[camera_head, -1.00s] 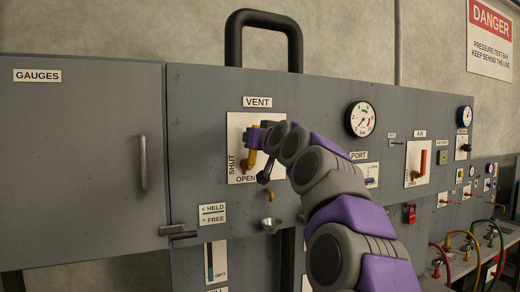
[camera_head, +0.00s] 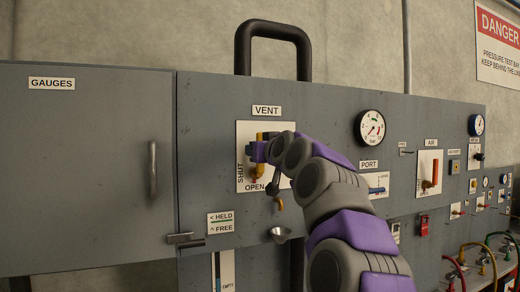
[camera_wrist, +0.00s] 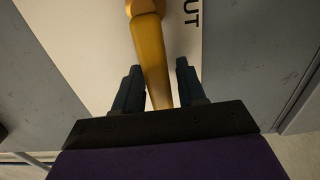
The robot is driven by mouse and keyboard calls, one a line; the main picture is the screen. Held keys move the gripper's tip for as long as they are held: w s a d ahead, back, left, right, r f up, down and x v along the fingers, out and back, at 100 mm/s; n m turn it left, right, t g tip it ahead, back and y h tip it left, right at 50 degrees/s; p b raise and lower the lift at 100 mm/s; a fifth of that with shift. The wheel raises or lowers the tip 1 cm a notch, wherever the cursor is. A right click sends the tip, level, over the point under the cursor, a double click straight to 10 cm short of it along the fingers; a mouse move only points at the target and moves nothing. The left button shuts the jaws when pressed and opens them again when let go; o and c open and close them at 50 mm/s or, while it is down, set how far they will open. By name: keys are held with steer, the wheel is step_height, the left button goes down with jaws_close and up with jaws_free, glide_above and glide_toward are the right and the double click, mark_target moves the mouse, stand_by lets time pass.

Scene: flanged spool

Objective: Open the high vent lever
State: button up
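The VENT plate (camera_head: 246,185) is white, high on the grey panel, with SHUT along its left side and OPEN at its bottom. The yellow vent lever (camera_head: 266,136) is mostly hidden behind my gripper (camera_head: 254,151) in the head view. In the wrist view the lever (camera_wrist: 150,55) runs from a hub at the top edge down between the two dark fingers of my gripper (camera_wrist: 158,88). The fingers stand apart on either side of it, with a gap visible on the right. Contact on the left finger cannot be told.
A black tube handle (camera_head: 272,32) rises above the panel. The GAUGES door (camera_head: 85,170) is at left. Below the plate are a small metal cup (camera_head: 280,234) and a HELD/FREE label (camera_head: 220,222). A PORT plate (camera_head: 376,184) and a gauge (camera_head: 370,127) are at right.

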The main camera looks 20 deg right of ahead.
steer(key=shift+o, duration=0.7)
steer(key=shift+r, duration=0.1)
steer(key=shift+s+r, duration=0.3)
steer(key=shift+s, duration=0.25)
steer(key=s, duration=1.6)
steer(key=shift+s+d+b, duration=0.3)
steer(key=shift+s+b, duration=0.05)
steer(key=shift+f, duration=0.15)
